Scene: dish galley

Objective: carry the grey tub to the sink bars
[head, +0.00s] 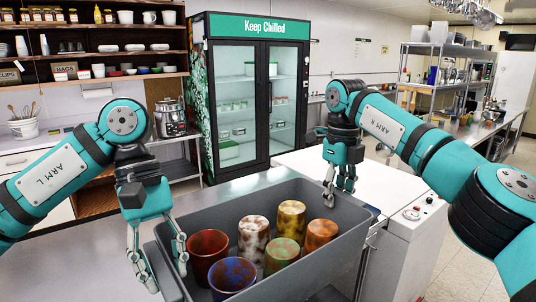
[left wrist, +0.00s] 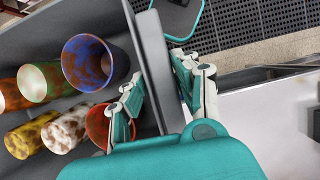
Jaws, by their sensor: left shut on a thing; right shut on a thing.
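The grey tub (head: 323,267) is in front of me in the head view, with several mottled cups standing in it. My left gripper (head: 166,276) is shut on the tub's left wall, one finger inside and one outside. The left wrist view shows that wall (left wrist: 156,70) between the fingers. My right gripper (head: 340,190) is shut on the tub's far right wall. The tub looks roughly level; I cannot tell whether its base touches the surface below. I cannot make out the sink bars in either view.
A steel counter (head: 85,262) lies left of the tub. A white cabinet (head: 412,250) with a red button stands close on the right. A glass-door fridge (head: 258,100) and a blender (head: 170,118) are behind. A dark grid mat (left wrist: 245,22) shows on the floor in the wrist view.

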